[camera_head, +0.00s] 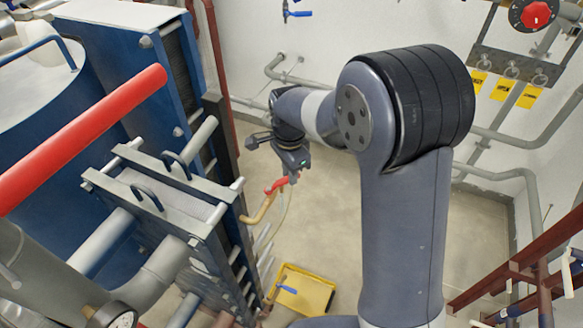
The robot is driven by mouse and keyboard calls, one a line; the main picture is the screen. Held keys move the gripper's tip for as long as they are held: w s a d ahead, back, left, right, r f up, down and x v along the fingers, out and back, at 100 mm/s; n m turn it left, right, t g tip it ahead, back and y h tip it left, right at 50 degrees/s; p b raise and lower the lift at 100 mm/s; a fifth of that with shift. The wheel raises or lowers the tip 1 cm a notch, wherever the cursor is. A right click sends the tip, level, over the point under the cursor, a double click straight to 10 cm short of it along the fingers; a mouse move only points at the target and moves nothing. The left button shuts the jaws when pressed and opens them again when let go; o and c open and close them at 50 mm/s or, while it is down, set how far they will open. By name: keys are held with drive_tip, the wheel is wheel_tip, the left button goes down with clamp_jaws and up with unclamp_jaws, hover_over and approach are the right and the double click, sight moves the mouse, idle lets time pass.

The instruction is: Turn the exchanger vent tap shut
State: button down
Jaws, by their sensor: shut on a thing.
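The vent tap has a red lever handle (275,186) at the end of a bent brass-coloured pipe (259,208). The pipe comes off the front right side of the plate exchanger (165,190). My gripper (290,177) reaches down from above and is shut on the red lever at its right end. The fingertips are small in this view and partly hide that end of the lever. The tap's body below the lever is too small to see clearly.
A large red pipe (80,138) crosses at left. Grey pipes (500,138) run along the wall. The floor right of the tap is clear.

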drive_tip(key=shift+s+d+m+b, duration=0.1)
drive_tip(key=shift+s+m+b, duration=0.2)
drive_tip(key=shift+s+m, duration=1.1)
drive_tip(key=shift+s+d+m+b, duration=0.1)
drive_tip(key=shift+s+m+b, duration=0.3)
drive_tip(key=shift+m, duration=1.85)
drive_tip(key=shift+s+d+m+b, duration=0.15)
drive_tip(key=shift+s+m, duration=0.9)
drive_tip(key=shift+m, duration=0.8)
drive_tip(key=shift+a, duration=0.1)
drive_tip(key=c, duration=1.3)
unclamp_jaws()
